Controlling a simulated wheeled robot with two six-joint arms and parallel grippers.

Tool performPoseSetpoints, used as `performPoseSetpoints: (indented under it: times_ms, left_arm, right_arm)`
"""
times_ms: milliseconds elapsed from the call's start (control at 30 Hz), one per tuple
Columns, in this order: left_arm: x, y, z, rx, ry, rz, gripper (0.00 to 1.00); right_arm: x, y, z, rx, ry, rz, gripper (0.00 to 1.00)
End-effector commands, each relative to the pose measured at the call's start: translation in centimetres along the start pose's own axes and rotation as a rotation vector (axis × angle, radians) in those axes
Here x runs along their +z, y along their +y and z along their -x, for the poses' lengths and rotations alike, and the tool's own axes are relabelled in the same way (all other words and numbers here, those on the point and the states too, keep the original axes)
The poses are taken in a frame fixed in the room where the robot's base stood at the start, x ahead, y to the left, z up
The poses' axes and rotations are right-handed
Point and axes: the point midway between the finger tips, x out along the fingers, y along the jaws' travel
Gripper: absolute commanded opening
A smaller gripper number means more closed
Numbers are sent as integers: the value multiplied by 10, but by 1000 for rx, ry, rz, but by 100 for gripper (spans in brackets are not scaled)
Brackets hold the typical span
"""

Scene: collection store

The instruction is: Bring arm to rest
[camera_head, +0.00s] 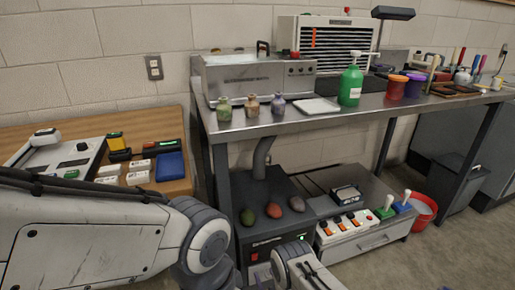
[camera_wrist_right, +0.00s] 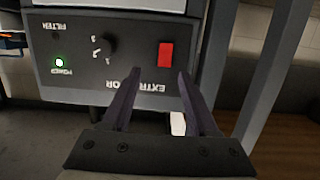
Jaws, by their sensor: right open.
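My right gripper (camera_wrist_right: 160,75) shows in the right wrist view with its two dark fingers apart and nothing held between them. It is in front of the black extractor box (camera_wrist_right: 130,88), whose lettering appears upside down there. The extractor's red switch (camera_wrist_right: 166,55) is close to the right fingertip; I cannot tell whether they touch. In the head view, a white wrist part of mine is low in front of the extractor (camera_head: 262,243), and the fingers cannot be made out. A large white arm link of mine crosses the lower left. My left gripper is not in view.
A steel bench (camera_head: 340,122) with bottles, cups and tools stands above the extractor. Three coloured stones (camera_head: 273,210) lie on the extractor's top. A low cabinet (camera_head: 370,238) with switches is to the right. A wooden table (camera_head: 170,187) is at left. Open floor (camera_head: 445,260) lies right.

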Motion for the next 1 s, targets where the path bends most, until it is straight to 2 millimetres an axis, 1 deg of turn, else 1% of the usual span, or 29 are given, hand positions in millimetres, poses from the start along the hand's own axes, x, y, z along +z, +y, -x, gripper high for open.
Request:
performPoseSetpoints:
  times_ms: [33, 100, 200, 267, 300, 333, 400, 467, 500, 567, 600, 667, 700, 767, 800, 867, 900, 1000]
  left_arm:
    - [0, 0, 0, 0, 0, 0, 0]
    - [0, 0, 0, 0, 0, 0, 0]
    - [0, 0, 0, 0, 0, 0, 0]
    - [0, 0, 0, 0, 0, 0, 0]
    - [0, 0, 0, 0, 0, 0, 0]
    - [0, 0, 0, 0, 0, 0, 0]
    - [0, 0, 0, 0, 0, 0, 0]
    - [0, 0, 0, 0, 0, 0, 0]
    - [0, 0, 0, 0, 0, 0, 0]
    - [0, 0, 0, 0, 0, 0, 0]
    - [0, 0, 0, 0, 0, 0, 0]
    - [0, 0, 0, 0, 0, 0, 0]
    - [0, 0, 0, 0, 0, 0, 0]
    - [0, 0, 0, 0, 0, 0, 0]
    - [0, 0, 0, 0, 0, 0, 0]
    - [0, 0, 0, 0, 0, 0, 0]
    - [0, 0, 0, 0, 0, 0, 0]
    - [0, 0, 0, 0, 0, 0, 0]
  right_arm:
    - [-20, 6, -14, 12, -23, -4, 60]
    - [-42, 15, -29, 30, -86, -10, 60]
    - [-76, 30, -41, 55, -187, -21, 60]
    - [-97, 39, -43, 69, -248, -28, 60]
    - [-110, 46, -42, 79, -288, -34, 60]
    - [-120, 50, -40, 86, -319, -38, 60]
    - [-144, 61, -32, 102, -389, -48, 60]
    - [-163, 69, -21, 115, -449, -58, 60]
    - [-175, 74, -12, 124, -489, -65, 60]
    - [-193, 81, 5, 136, -548, -76, 60]
    - [-204, 86, 18, 144, -588, -83, 60]
    - [-220, 91, 40, 155, -648, -95, 60]
    - [-230, 94, 56, 162, -687, -104, 60]
    - [-243, 98, 82, 173, -747, -117, 60]
    - [-251, 100, 101, 179, -787, -125, 60]
    - [-260, 102, 127, 188, -841, -138, 60]
    - [-265, 102, 144, 193, -873, -145, 60]
    - [-273, 101, 180, 204, -942, -163, 60]
